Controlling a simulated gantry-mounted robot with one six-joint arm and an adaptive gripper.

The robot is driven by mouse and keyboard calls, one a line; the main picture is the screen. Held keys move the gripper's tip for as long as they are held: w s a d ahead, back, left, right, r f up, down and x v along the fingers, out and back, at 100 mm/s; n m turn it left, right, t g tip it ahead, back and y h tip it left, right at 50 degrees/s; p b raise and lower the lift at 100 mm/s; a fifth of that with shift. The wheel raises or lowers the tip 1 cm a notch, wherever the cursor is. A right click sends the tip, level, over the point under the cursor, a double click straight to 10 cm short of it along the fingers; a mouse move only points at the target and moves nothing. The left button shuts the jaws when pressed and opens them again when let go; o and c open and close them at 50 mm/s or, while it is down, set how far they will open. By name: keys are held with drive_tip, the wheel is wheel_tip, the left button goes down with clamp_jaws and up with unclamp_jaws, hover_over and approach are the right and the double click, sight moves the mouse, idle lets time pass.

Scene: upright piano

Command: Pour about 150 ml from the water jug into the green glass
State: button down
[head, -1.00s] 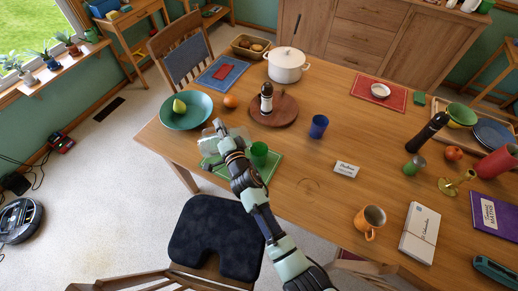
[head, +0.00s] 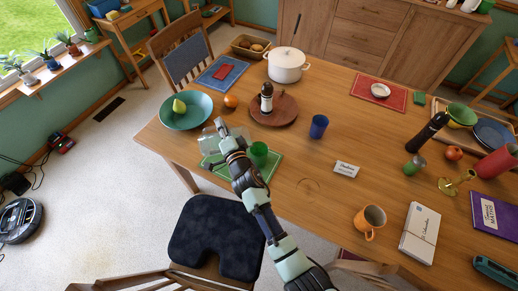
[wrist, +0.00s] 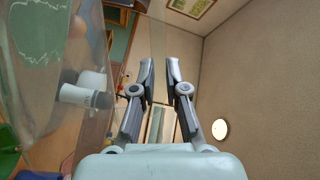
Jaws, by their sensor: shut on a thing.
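The clear water jug (head: 209,142) is at the left end of the table, over the green placemat (head: 266,173), partly hidden by my arm. My gripper (head: 221,129) is shut on the jug. In the wrist view, a clear strip, seemingly its handle, lies between the fingers (wrist: 162,72), and the jug's clear wall (wrist: 35,75) fills the left side. The jug looks tilted; its exact angle and water level are unclear. The green glass (head: 259,152) stands upright on the placemat, just right of my wrist. I cannot see any stream or the level inside the glass.
A teal bowl (head: 178,121) with a pear and an orange (head: 231,101) stand behind the jug. A round wooden board (head: 287,117) with a dark bottle (head: 266,98) and a blue cup (head: 319,126) are to the right. The table's middle front is mostly clear.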

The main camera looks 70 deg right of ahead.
sight(213, 137)
drive_tip(key=shift+s+d+r+m+t, duration=0.35)
drive_tip(key=shift+s+r+m, duration=0.15)
drive_tip(key=shift+s, duration=0.25)
idle(1.7)
drive_tip(key=w+f+n, duration=0.1)
drive_tip(key=w+a+f+n+g, duration=0.1)
drive_tip(key=w, duration=0.1)
drive_tip(key=w+a+f+n+b, duration=0.1)
drive_tip(key=f, duration=0.1)
drive_tip(key=shift+w+n+g+y, duration=0.15)
drive_tip(key=shift+n+g+y, duration=0.1)
drive_tip(key=shift+n+y, duration=0.15)
drive_tip(key=shift+f, duration=0.25)
drive_tip(key=shift+w+a+f+n+g, duration=0.1)
drive_tip(key=shift+w+f+n+g, duration=0.35)
drive_tip(key=shift+n, duration=0.35)
drive_tip(key=shift+s, duration=0.1)
idle(0.3)
